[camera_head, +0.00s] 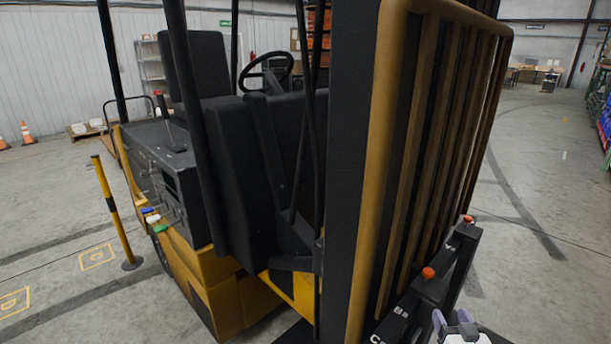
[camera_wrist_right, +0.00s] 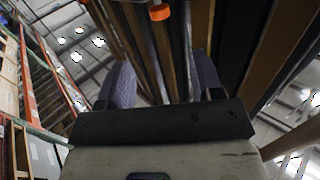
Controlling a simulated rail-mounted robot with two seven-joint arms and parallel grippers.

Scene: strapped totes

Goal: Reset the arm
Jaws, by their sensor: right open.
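My right gripper (camera_head: 451,316) shows at the bottom right of the head view, beside the lower front of the yellow and black forklift (camera_head: 375,150). My left gripper is not in view.
Orange knobs (camera_head: 428,273) top the black bar along the forklift's front. A yellow and black post (camera_head: 115,210) stands on the left. Shelving (camera_head: 603,110) lines the far right. The concrete floor (camera_head: 550,220) to the right is clear.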

